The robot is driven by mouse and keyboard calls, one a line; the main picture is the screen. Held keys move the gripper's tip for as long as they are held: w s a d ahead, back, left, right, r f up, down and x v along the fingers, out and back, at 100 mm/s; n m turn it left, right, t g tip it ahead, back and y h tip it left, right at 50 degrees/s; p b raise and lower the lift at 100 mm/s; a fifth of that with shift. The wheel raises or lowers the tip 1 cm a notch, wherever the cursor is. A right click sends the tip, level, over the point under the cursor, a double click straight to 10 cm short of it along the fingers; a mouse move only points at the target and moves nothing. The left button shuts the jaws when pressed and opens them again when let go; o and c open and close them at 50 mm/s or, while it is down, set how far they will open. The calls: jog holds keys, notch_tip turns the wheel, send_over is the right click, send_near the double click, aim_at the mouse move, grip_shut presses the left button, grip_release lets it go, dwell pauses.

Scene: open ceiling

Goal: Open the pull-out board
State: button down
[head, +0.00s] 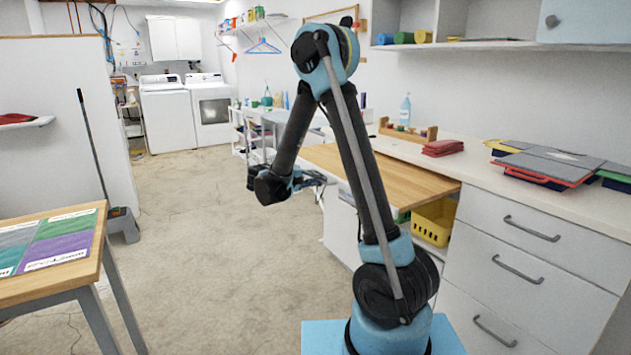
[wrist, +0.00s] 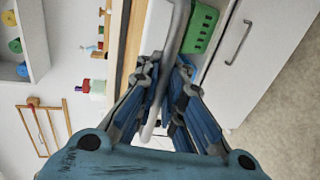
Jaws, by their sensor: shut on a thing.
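The pull-out board (head: 418,174) is a light wooden slab, sticking out from under the white counter in the head view; my arm crosses in front of part of it. In the wrist view its wood (wrist: 128,45) lies beside a pale front strip. A curved grey bar handle (wrist: 182,22) runs along that front. My gripper (wrist: 164,78) is shut on the handle, with a blue-and-grey finger on each side of it. In the head view my gripper (head: 312,179) is at the board's front edge; the handle is hidden there.
A yellow basket (head: 434,222) sits in an opening below the board. White drawers (head: 525,260) with grey handles stand at the right. A table (head: 55,275) with coloured mats stands at the left. The floor (head: 225,235) between is clear.

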jog(key=shift+s+f, duration=0.1)
jog(key=shift+s, duration=0.15)
jog(key=c, duration=2)
grip_release()
jog(key=shift+a, duration=0.15)
jog(key=v, duration=1.1)
jog(key=shift+a, duration=0.35)
jog(key=shift+s, duration=0.2)
